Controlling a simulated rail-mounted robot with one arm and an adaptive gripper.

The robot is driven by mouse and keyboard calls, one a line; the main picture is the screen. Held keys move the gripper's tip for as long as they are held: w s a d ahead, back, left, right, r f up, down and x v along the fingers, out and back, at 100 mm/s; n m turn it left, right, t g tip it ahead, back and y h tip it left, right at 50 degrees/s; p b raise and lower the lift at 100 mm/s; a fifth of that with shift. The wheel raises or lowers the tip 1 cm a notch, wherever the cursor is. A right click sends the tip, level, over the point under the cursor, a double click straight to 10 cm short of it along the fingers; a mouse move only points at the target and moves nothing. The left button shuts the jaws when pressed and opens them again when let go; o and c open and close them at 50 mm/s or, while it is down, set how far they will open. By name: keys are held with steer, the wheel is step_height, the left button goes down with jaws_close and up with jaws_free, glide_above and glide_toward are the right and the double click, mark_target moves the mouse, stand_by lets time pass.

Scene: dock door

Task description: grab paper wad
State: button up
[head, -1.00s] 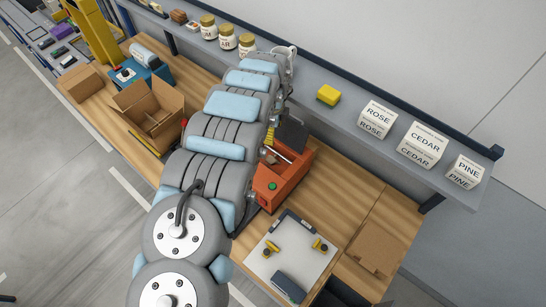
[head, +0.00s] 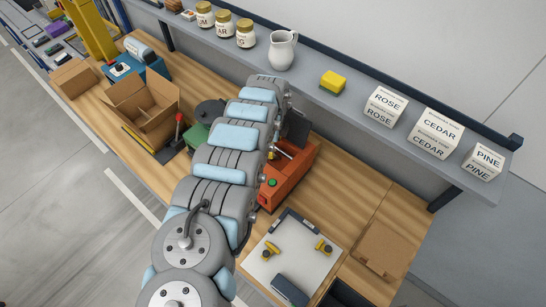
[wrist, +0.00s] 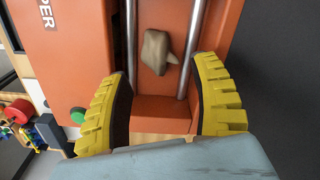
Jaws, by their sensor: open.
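The paper wad (wrist: 157,51) is a small beige crumpled lump in the wrist view. It lies in the recess of the orange machine (wrist: 68,45), between two metal rods. My gripper (wrist: 164,90) has two yellow ribbed fingers spread apart, one on each side of the recess. The wad lies beyond the fingertips, roughly centred between them, and nothing is held. In the head view the orange machine (head: 287,176) stands on the bench, partly covered by my arm. My gripper and the wad cannot be made out there.
An open cardboard box (head: 146,115) stands to the left. The shelf above holds a white pitcher (head: 283,50), a yellow sponge (head: 333,81) and labelled boxes (head: 436,133). A green button (wrist: 78,115) is beside my left finger.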

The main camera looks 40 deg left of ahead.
step_height(320, 180, down, 6)
steer(key=b, duration=0.4)
steer(key=shift+r, duration=0.1)
steer(key=shift+r, duration=0.1)
steer(key=c, duration=0.5)
